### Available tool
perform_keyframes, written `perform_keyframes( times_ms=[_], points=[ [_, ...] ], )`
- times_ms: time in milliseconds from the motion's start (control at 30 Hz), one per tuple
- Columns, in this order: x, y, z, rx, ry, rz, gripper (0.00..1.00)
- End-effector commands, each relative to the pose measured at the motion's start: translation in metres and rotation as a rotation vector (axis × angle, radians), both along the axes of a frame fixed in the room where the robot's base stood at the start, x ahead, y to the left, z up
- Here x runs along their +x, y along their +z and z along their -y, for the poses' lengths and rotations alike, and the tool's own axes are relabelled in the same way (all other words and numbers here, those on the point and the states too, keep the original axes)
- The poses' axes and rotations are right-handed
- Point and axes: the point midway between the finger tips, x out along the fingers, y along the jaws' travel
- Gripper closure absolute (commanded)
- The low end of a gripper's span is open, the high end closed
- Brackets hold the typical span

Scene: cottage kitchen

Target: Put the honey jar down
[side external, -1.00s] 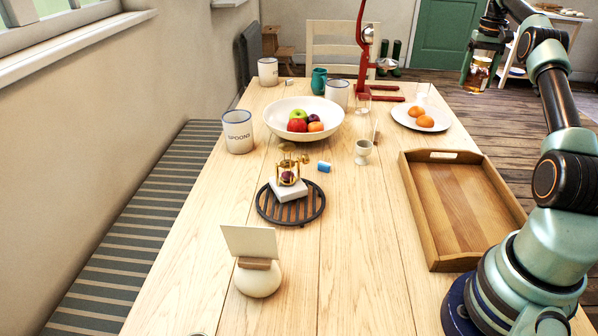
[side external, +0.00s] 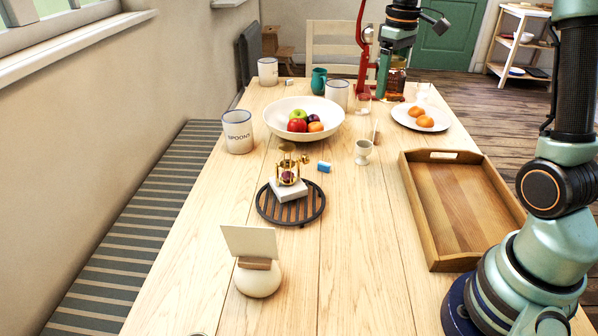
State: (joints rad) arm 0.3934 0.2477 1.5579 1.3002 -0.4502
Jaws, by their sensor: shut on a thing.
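My gripper (side external: 391,72) is at the far end of the table (side external: 350,262), close beside a red lever stand. It is shut on the amber honey jar (side external: 398,83), which looks upright. One finger hides part of the jar. I cannot tell whether the jar's base touches the table or hangs just above it.
The red stand (side external: 363,52) is partly hidden by my gripper. A wooden tray (side external: 417,214) lies at right. The front middle is clear.

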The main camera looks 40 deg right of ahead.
Motion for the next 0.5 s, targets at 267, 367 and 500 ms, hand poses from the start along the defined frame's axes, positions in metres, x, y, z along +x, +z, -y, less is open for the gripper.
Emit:
perform_keyframes(
  times_ms=[267, 367, 500],
  points=[
    [-0.041, -0.014, -0.085, -0.004, 0.277, 0.0, 1.0],
    [-0.056, -0.021, -0.105, -0.005, 0.354, 0.0, 1.0],
    [-0.072, -0.029, -0.123, -0.006, 0.429, -0.001, 1.0]
  ],
)
